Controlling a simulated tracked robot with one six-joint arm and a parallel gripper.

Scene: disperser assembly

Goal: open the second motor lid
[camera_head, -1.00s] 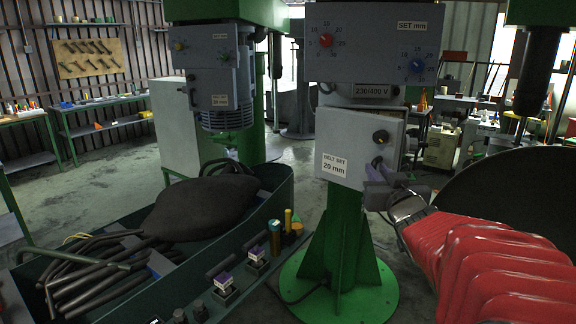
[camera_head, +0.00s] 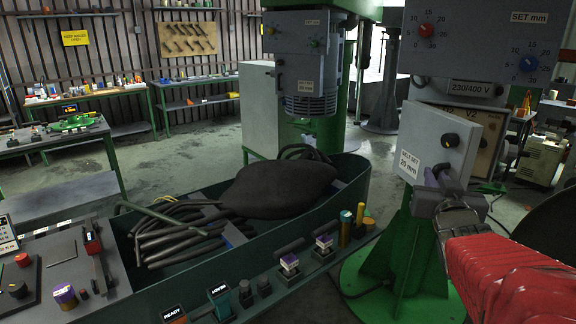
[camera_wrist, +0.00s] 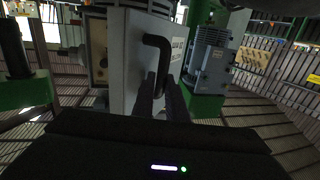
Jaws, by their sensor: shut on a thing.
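My gripper (camera_head: 432,192) is at the lower part of the lid. In the wrist view the lid (camera_wrist: 122,62) carries a black bent handle (camera_wrist: 151,45), and my gripper's fingers (camera_wrist: 166,98) are shut around its lower part. The fingertips are dark and hard to make out.
A second machine with a closed grey box (camera_head: 296,45) stands behind to the left. A green trough (camera_head: 345,200) with a dark sack and hoses fills the middle. A control box with dials (camera_head: 478,45) hangs above the lid.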

